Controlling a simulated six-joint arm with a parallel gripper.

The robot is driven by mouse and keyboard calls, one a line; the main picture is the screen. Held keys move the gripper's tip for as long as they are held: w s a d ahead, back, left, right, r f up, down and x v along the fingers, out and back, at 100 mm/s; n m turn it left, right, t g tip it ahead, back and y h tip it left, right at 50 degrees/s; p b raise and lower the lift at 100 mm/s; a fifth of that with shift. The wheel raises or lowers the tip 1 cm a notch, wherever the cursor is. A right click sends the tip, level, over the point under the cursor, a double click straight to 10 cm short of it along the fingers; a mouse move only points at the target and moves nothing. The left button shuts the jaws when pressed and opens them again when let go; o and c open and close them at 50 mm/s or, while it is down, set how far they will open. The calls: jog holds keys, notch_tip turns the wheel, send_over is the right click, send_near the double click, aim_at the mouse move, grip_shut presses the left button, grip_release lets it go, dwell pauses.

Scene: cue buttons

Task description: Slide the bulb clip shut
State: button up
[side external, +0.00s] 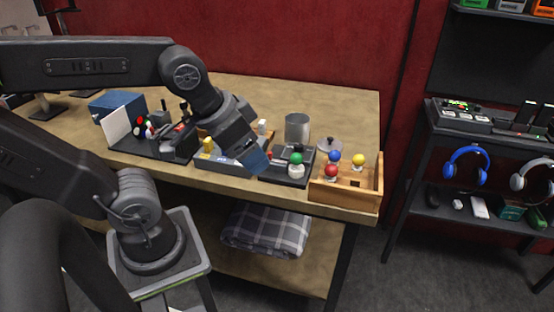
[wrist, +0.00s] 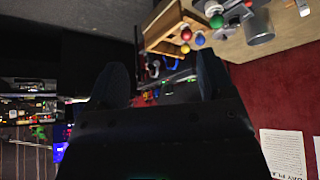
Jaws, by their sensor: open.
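A black tray (side external: 270,177) in the side view bears a green ball (side external: 296,158) on a white base. This ball also shows at the top of the wrist view (wrist: 216,20). Right of it stands a wooden box (side external: 348,194) with red (side external: 331,170), blue (side external: 334,156) and yellow (side external: 358,159) balls. I cannot tell which part is the bulb clip. My gripper (side external: 262,165) hangs above the grey tray and black tray, left of the green ball. In the wrist view its two dark fingers (wrist: 160,82) stand wide apart with nothing clearly held between them.
A metal can (side external: 297,127) and a domed grey lid (side external: 329,146) stand behind the trays. A blue box (side external: 117,105), white card (side external: 123,122) and another black tray (side external: 140,148) are at left. The table's back right (side external: 345,105) is clear.

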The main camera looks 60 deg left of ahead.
jog(key=shift+c, duration=0.7)
jog(key=shift+w+a+r, duration=0.15)
jog(key=shift+w+a, duration=0.1)
jog(key=shift+w, duration=0.05)
jog(key=shift+c, duration=0.7)
jog(key=w+a+n+g, duration=0.1)
jog(key=w+a, duration=0.1)
jog(key=w+a+n+g, duration=0.1)
jog(key=w+a, duration=0.1)
jog(key=w, duration=0.1)
jog(key=w+a+n+g, duration=0.1)
jog(key=w+a, duration=0.2)
jog(key=shift+a+r+n+y, duration=0.1)
jog(key=shift+r+n+y, duration=0.1)
jog(key=shift+n+y, duration=0.2)
jog(key=c, duration=0.4)
jog(key=w+a+f+n+g, duration=0.2)
jog(key=w+a, duration=0.1)
jog(key=a, duration=0.2)
jog(key=w+a+f+n+g, duration=0.1)
jog(key=w+a+f, duration=0.1)
jog(key=a, duration=0.3)
notch_tip(320, 180, down, 13)
jog(key=shift+a+f, duration=0.1)
jog(key=shift+c, duration=0.2)
grip_shut()
